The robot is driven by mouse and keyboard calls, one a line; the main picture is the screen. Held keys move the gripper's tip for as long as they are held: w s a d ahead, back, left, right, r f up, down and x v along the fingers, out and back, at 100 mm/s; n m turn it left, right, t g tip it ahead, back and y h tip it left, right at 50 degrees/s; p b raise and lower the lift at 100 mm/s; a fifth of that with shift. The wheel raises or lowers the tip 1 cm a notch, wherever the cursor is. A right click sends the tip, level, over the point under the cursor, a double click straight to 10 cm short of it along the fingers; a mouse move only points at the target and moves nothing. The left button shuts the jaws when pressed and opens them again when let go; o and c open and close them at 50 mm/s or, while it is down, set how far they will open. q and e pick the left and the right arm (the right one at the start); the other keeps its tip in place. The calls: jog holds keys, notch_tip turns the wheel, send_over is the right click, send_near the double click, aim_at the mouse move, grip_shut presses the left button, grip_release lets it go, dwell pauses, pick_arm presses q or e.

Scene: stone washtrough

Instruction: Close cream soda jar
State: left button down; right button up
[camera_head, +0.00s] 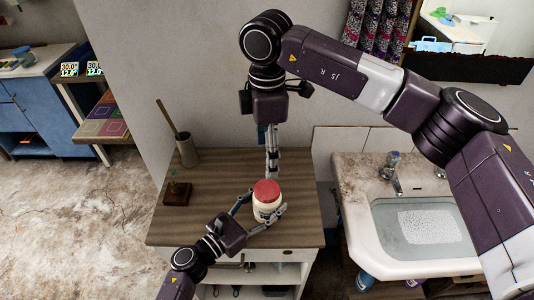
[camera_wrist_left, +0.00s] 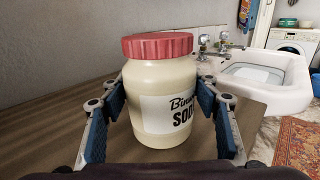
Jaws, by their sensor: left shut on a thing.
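The cream soda jar (camera_head: 264,211) stands upright on the wooden counter top, a pale round jar with a black-lettered white label. A red lid (camera_head: 267,188) sits level on its mouth; whether it is tight I cannot tell. In the left wrist view the jar (camera_wrist_left: 150,85) and lid (camera_wrist_left: 158,46) fill the middle. My left gripper (camera_head: 263,206) is shut around the jar's body, one finger on each side, below the lid. My right gripper (camera_head: 272,164) points down just behind the lid, seen edge-on, so its opening is unclear. It does not show in the left wrist view.
A beige holder (camera_head: 187,153) with a stick-like handle and a small dark wooden stand (camera_head: 177,193) are on the counter's left. A stone sink (camera_head: 357,215) with a tap is at the right. The counter's front left (camera_head: 170,230) is clear.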

pick_arm(q)
jog(key=c, duration=0.7)
grip_release()
jog(key=shift+o, duration=0.2)
jog(key=v, duration=1.2)
